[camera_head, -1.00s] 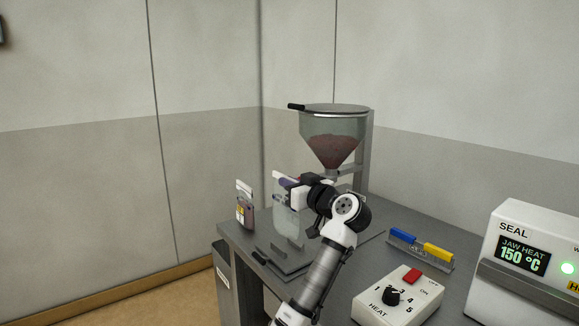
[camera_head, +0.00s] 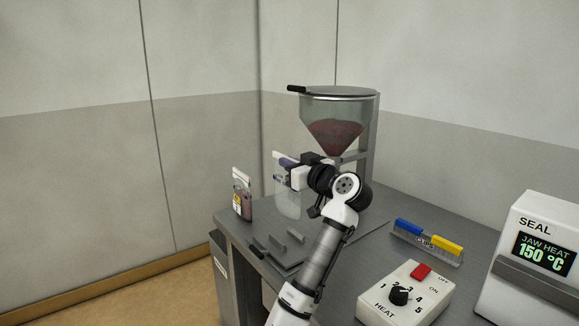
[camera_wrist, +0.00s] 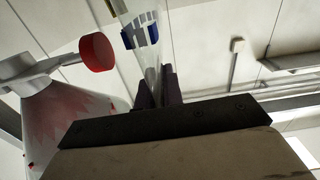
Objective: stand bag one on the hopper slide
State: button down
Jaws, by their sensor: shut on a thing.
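My gripper (camera_head: 292,174) is shut on a clear bag (camera_head: 288,203) with a purple and white top, held upright left of the hopper (camera_head: 335,125). I cannot read a number on this bag. In the wrist view, the clear bag (camera_wrist: 149,62), with blue marks, is between the fingers (camera_wrist: 158,88). The hopper slide seems to be the flat grey plate (camera_head: 291,254) with low upright pieces and a black handle, at the bench's front left. The bag's lower end appears behind these upright pieces; I cannot tell whether it touches anything.
A clip rack (camera_head: 428,243), heat control box (camera_head: 405,293) and sealer (camera_head: 535,250) occupy the right side. The hopper's red spout or cap (camera_wrist: 97,50) shows near the bag in the wrist view.

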aim_at(290, 198)
jog(key=shift+f+b, duration=3.1)
jog(key=shift+f, duration=1.25)
jog(key=shift+a+f+b, duration=0.1)
jog(key=shift+f+b, duration=0.3)
jog(key=shift+f, duration=0.05)
jog(key=c, duration=1.5)
grip_release()
jog(key=shift+f, duration=0.1)
jog(key=shift+o, duration=0.2)
